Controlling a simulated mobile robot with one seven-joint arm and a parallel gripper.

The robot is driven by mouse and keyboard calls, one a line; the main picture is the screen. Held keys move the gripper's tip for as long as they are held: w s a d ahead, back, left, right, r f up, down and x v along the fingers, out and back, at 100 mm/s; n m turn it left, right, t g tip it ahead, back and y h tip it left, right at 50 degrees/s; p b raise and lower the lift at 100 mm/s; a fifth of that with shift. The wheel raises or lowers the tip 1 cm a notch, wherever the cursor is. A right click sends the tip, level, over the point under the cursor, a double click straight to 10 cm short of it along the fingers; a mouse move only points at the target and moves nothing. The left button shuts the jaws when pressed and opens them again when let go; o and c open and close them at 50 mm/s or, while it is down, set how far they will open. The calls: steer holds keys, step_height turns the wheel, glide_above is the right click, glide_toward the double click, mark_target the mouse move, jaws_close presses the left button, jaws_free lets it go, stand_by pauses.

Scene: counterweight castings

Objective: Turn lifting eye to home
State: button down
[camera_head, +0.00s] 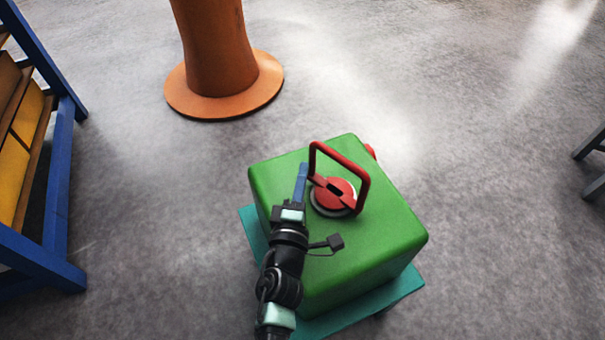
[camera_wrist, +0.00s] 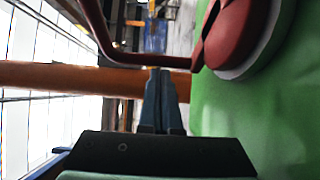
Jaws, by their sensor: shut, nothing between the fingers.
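The red lifting eye (camera_head: 339,178) stands up from a round red hub on top of the green casting (camera_head: 385,237). Its square loop rises above the hub. In the wrist view the red loop (camera_wrist: 152,60) crosses just beyond the fingertips, with the hub (camera_wrist: 232,35) at the upper right over the green face (camera_wrist: 250,110). My gripper (camera_head: 304,170) is at the left side of the loop, above the casting's top. Its blue fingers (camera_wrist: 160,85) are together with nothing between them. Whether the fingertips touch the loop I cannot tell.
The casting rests on a teal stand (camera_head: 360,314). An orange column (camera_head: 215,45) with a round base stands behind to the left. A blue rack (camera_head: 62,150) with yellow bins is at the left edge. Grey floor around the stand is open.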

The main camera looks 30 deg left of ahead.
steer(key=shift+w+a+r+m+h+p, duration=0.25)
steer(key=shift+r+m+h+p, duration=0.25)
steer(key=shift+p, duration=0.5)
steer(key=shift+w+f+t+h+p, duration=0.2)
steer(key=shift+t+h+p, duration=0.1)
steer(key=shift+h, duration=0.2)
steer(key=shift+w+f+m+h, duration=0.15)
steer(key=shift+w+m+h, duration=0.15)
steer(key=shift+m+h, duration=0.6)
steer(key=shift+w+f+m+h+b, duration=0.35)
steer(key=shift+h+b, duration=0.2)
steer(key=shift+h, duration=0.25)
steer(key=shift+w+d+b, duration=0.1)
steer(key=shift+w+b, duration=0.1)
steer(key=shift+b, duration=0.15)
steer(key=shift+w+r, duration=0.1)
steer(key=shift+r, duration=0.05)
steer(key=s, duration=1.3)
